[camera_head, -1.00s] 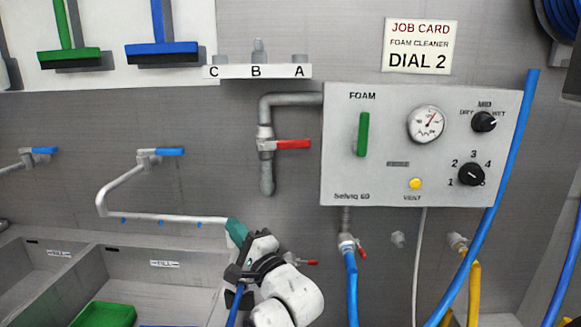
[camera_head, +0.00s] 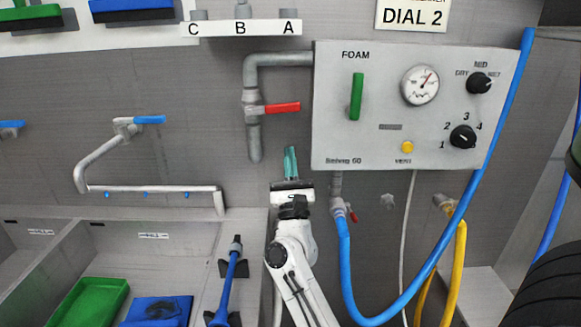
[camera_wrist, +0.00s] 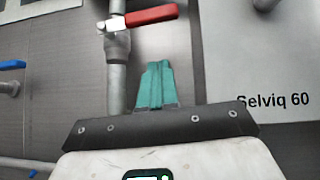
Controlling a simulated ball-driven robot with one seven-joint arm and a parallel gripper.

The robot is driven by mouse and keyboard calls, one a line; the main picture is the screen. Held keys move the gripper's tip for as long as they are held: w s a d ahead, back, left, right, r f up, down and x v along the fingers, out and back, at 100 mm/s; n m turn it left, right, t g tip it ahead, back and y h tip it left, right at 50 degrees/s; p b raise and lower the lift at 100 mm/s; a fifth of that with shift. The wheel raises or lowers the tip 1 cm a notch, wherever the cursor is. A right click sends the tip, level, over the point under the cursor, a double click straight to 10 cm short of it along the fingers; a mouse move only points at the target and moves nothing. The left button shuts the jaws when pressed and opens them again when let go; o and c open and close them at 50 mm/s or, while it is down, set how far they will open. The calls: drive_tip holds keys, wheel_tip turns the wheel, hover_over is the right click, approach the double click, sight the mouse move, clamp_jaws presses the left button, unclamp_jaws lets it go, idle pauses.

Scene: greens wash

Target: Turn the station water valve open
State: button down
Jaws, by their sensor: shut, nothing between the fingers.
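A valve with a red lever (camera_head: 282,107) sits on a grey vertical pipe (camera_head: 254,140) left of the foam panel (camera_head: 330,140). The lever points right, roughly level, across the line of the pipe. In the wrist view, the red lever (camera_wrist: 152,15) is at the top, with the pipe (camera_wrist: 117,80) running down from it. My gripper (camera_head: 290,150) is below the lever, teal fingers pointing up, shut and empty. The fingers (camera_wrist: 154,65) also show in the wrist view, right of the pipe and apart from the lever.
A smaller red-handled valve (camera_head: 351,213) feeds a blue hose (camera_head: 347,270) below the panel. A blue-handled tap (camera_head: 148,120) is at left over the sinks. A blue lance (camera_head: 229,275) stands in the sink area. The wall between lever and gripper is clear.

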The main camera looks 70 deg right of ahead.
sight(273, 109)
wheel_tip(273, 109, up, 7)
drive_tip(key=w+d+p, duration=0.1)
drive_tip(key=d+p, duration=0.1)
drive_tip(key=p, duration=0.2)
drive_tip(key=shift+w+d+f, duration=0.15)
drive_tip(key=shift+w, duration=0.2)
